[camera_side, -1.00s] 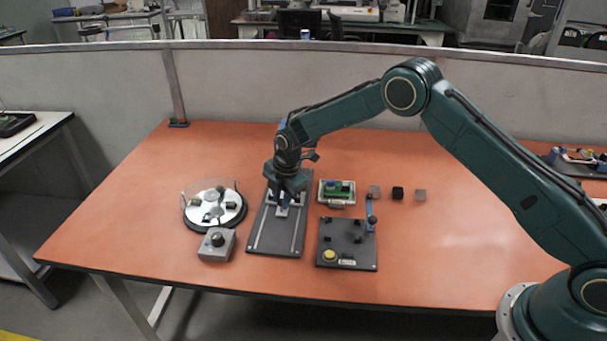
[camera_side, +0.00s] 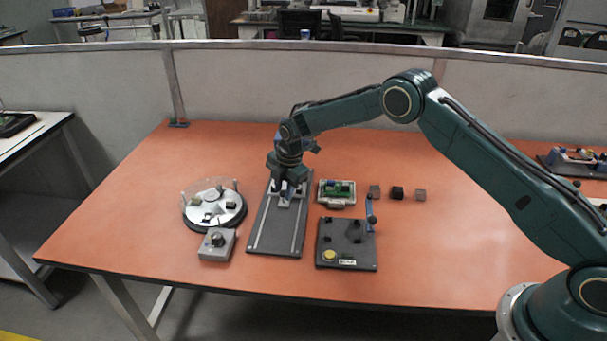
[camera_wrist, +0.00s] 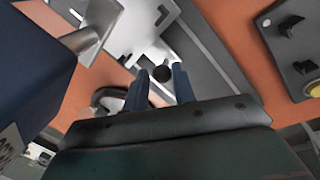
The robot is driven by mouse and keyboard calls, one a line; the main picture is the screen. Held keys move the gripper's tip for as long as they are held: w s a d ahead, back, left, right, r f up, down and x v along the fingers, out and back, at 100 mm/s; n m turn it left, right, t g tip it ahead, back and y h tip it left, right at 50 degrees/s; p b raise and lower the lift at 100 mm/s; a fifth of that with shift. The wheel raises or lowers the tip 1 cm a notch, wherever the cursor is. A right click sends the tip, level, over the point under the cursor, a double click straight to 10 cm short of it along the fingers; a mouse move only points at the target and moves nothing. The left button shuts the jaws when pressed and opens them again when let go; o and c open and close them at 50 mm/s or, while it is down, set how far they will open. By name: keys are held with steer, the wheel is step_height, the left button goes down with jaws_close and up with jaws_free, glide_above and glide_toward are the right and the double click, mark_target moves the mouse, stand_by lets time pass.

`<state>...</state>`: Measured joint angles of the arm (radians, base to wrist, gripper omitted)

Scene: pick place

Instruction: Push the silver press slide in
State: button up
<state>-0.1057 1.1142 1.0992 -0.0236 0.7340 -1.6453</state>
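The silver press slide (camera_side: 286,202) sits on a dark base plate (camera_side: 276,243) with two light rails, toward the plate's far end. My gripper (camera_side: 287,188) is low over the slide and hides part of it and of the press body behind. Pale silver press parts (camera_wrist: 140,30) lie just beyond the fingertips.
A round turntable with a clear guard (camera_side: 214,207) and a grey knob box (camera_side: 217,245) stand left. A dark fixture board (camera_side: 346,245) with a yellow button and blue lever, and a green circuit board holder (camera_side: 337,192), stand right.

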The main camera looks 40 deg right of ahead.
steer(key=o, duration=0.3)
steer(key=shift+d, duration=0.15)
